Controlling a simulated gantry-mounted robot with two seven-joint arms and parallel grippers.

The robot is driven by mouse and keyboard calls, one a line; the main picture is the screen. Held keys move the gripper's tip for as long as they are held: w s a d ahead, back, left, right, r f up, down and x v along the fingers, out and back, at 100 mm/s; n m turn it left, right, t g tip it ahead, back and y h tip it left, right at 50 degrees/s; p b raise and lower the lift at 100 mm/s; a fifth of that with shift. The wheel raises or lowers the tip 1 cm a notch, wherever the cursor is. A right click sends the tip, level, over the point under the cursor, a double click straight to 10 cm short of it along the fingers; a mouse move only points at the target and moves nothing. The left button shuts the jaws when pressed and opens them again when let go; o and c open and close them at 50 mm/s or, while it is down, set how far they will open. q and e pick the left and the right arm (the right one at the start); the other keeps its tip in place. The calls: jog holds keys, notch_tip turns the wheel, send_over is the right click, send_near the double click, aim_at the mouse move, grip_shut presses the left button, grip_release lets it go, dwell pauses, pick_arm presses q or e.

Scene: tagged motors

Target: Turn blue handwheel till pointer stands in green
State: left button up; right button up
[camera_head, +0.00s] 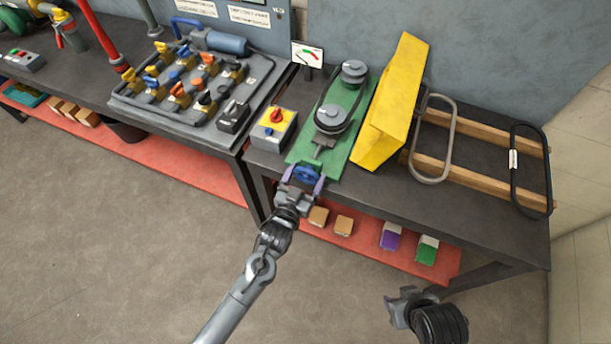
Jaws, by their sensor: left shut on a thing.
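The blue handwheel (309,173) sits at the near end of a green baseplate (336,156), at the bench's front edge. My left gripper (304,182) is shut on the handwheel, with its fingers at either side of the rim. A small white gauge (307,55) with red and green marks stands behind the green plate. Its pointer is too small to read surely. On the plate, a dark belt runs round two grey pulleys (332,116). My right gripper (402,302) is low at the bottom right, away from the bench; its finger opening is unclear.
A yellow guard (394,102) stands right of the plate. A control box (274,130) with a red knob stands left. Two belts (435,140) hang over wooden rails farther right. A valve board (190,90) fills the left bench. Small boxes (391,236) lie on the red lower shelf.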

pick_arm(q)
jog(key=shift+r+m+p, duration=0.1)
jog(key=shift+m+p, duration=0.5)
jog(key=m+p, duration=0.2)
jog(key=m, duration=0.1)
jog(key=m+p, duration=0.1)
jog(key=m, duration=0.2)
jog(key=shift+m, duration=0.4)
jog(key=shift+a+f+p, duration=0.1)
jog(key=shift+f+p, duration=0.15)
jog(key=shift+p, duration=0.05)
